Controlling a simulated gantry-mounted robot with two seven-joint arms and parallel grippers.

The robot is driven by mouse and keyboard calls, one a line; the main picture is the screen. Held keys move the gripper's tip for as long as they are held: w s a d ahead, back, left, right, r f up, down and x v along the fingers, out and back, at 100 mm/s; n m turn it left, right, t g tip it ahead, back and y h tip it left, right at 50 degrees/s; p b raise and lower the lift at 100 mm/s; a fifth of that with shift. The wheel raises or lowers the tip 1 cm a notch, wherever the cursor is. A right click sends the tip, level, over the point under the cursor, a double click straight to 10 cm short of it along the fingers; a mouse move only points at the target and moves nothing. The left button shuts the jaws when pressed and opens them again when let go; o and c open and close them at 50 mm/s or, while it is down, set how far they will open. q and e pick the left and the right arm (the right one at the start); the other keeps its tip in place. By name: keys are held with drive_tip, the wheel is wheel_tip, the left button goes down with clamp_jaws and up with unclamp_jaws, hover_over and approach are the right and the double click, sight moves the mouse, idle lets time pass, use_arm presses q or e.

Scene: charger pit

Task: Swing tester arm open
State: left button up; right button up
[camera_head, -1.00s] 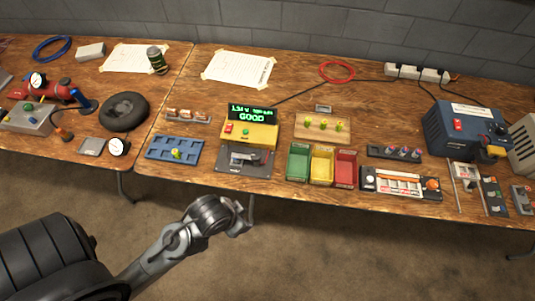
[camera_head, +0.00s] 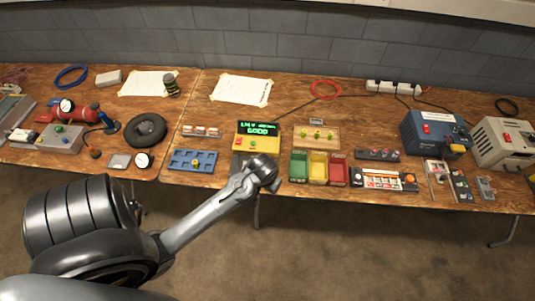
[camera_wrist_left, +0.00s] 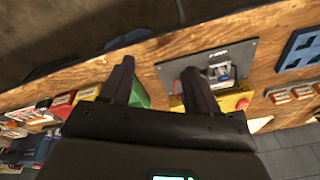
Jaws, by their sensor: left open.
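My left gripper (camera_wrist_left: 158,66) is open and empty. One finger overlaps the plate beside the tester arm, with no clear contact. My right gripper is not in view.
Green (camera_head: 299,167), yellow (camera_head: 318,168) and red (camera_head: 338,169) bins stand just right of the tester. A blue tray (camera_head: 193,160) lies to its left. A wooden block with yellow-green pieces (camera_head: 317,137) is behind the bins. Bare wood shows along the front edge.

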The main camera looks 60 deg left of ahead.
use_arm(q)
drive_tip(key=w+a+r+n+g+h+p, duration=0.2)
drive_tip(key=w+a+r+n+p, duration=0.3)
drive_tip(key=a+r+n+p, duration=0.45)
drive_tip(key=shift+m, duration=0.75)
drive_tip(key=f, duration=0.4)
drive_tip(key=a+f, duration=0.1)
drive_tip(key=f, duration=0.7)
drive_tip(key=shift+a+p, duration=0.2)
drive_tip(key=shift+p, duration=0.15)
clamp_jaws()
